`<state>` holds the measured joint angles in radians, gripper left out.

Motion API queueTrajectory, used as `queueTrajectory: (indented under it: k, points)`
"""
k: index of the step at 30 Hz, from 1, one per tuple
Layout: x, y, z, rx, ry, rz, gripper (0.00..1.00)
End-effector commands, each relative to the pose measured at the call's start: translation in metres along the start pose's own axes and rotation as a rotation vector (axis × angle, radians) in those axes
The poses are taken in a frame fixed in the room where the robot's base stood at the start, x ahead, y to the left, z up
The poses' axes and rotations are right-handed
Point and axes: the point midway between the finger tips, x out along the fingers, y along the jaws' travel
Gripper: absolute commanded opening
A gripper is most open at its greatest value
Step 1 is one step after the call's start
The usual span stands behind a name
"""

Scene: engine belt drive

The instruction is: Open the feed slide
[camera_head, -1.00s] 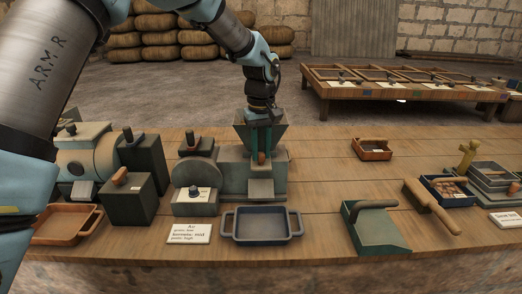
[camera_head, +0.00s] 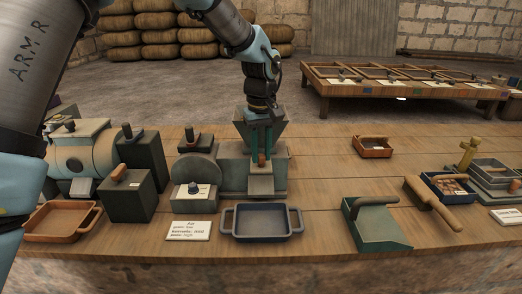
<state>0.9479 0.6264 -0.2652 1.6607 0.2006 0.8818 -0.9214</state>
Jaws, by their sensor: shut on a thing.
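The feed slide's small orange-brown knob (camera_head: 262,161) shows at the front of the grey-green machine (camera_head: 232,173), below its dark hopper (camera_head: 274,127). My gripper (camera_head: 262,154) points down in front of the hopper, its fingers shut on the knob. The fingers cover part of the hopper front. The slide plate itself is mostly hidden, so I cannot tell how far it is drawn out.
A blue-grey tray (camera_head: 261,222) stands in front of the machine, with a label card (camera_head: 188,231) to its left. A dark block with a handle (camera_head: 128,195) stands further left. A green scoop (camera_head: 374,225) lies right.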

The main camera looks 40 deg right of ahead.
Motion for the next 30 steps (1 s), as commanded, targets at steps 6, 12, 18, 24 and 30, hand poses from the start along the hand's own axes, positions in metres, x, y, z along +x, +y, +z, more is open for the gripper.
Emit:
queueTrajectory:
  k: [6, 12, 18, 24, 30]
  points:
    - [-0.001, 0.000, -0.001, -0.001, 0.001, 0.000, 0.33]
    - [-0.001, 0.000, -0.001, 0.000, 0.001, 0.000, 0.55]
    - [0.000, 0.000, -0.001, 0.000, 0.000, 0.001, 0.60]
    - [-0.007, 0.001, -0.001, -0.001, 0.002, 0.002, 0.60]
    - [-0.039, 0.001, -0.002, -0.001, 0.006, 0.004, 0.60]
